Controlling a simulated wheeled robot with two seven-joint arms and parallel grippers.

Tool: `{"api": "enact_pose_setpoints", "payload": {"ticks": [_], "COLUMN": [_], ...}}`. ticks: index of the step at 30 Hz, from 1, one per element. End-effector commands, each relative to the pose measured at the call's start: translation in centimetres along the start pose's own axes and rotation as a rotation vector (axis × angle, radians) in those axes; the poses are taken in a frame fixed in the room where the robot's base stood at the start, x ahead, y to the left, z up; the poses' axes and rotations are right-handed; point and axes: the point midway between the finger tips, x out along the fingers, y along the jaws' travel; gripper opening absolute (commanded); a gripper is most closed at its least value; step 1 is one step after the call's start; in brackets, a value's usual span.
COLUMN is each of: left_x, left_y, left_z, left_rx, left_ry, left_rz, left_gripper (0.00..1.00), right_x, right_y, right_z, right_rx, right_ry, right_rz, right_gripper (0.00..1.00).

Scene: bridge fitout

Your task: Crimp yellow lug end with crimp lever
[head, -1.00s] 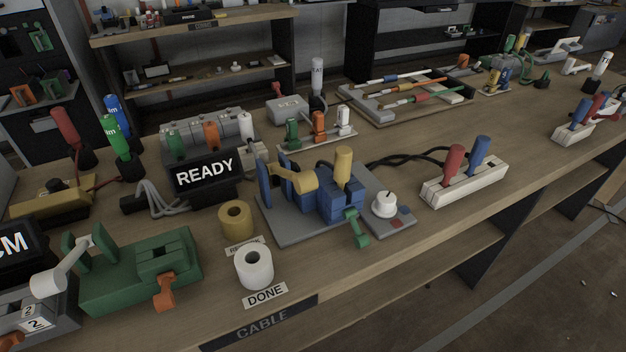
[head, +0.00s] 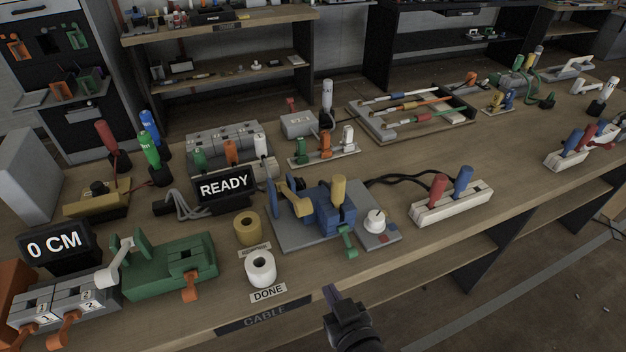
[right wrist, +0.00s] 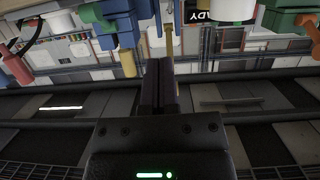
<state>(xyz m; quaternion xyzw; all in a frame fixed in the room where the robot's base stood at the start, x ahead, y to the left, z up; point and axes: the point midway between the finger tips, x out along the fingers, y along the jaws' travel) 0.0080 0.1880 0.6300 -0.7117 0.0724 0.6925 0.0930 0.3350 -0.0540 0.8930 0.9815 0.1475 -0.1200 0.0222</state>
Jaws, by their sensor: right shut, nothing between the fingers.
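The blue crimping machine (head: 321,208) stands on a grey base plate (head: 290,239) at the middle of the bench. An upright yellow handle (head: 338,190) rises from it. A tan crank-like arm (head: 291,197) is at its left, and a small green lever (head: 348,243) hangs at its front. I cannot tell which part is the crimp lever, and no lug end is clearly seen. My right gripper (head: 331,293) is shut and empty, in front of the bench edge, apart from the machine. Its fingers show in the right wrist view (right wrist: 160,68). My left gripper is not in view.
A white roll (head: 260,268) by the DONE label and a tan roll (head: 247,228) stand left of the machine. A READY display (head: 224,185) is behind them. A white block with red and blue handles (head: 452,204) stands to the right. A green machine (head: 165,266) is at left.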

Motion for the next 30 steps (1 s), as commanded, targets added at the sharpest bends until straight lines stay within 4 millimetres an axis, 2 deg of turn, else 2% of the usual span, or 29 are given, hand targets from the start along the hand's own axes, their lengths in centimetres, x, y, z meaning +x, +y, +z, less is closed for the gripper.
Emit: {"api": "enact_pose_setpoints", "payload": {"ticks": [1, 3, 6, 11, 23, 24, 27, 30], "left_x": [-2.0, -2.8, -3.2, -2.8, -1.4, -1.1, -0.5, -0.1], "left_y": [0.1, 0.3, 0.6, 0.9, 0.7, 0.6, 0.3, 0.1], "left_z": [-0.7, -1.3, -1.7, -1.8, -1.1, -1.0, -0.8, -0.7], "left_rx": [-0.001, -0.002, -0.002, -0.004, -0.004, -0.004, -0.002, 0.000], "left_ry": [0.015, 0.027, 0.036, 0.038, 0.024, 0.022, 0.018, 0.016], "left_rz": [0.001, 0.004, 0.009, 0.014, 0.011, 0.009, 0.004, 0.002], "left_gripper": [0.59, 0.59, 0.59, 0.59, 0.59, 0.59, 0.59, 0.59], "right_x": [-0.2, -0.7, -1.4, -0.4, 7.6, 8.1, 8.0, 8.0], "right_y": [-0.3, -0.6, -0.8, -0.9, -1.0, -1.0, -1.0, -1.0], "right_z": [-6.2, -11.7, -15.6, -16.7, -19.6, -19.4, -17.3, -16.3], "right_rx": [0.002, 0.004, 0.007, 0.006, 0.006, 0.007, 0.008, 0.007], "right_ry": [0.122, 0.259, 0.365, 0.392, 0.388, 0.384, 0.380, 0.381], "right_rz": [-0.004, -0.011, -0.015, -0.016, -0.016, -0.015, -0.016, -0.015], "right_gripper": [0.00, 0.00, 0.00, 0.00, 0.00, 0.00, 0.00, 0.00]}}
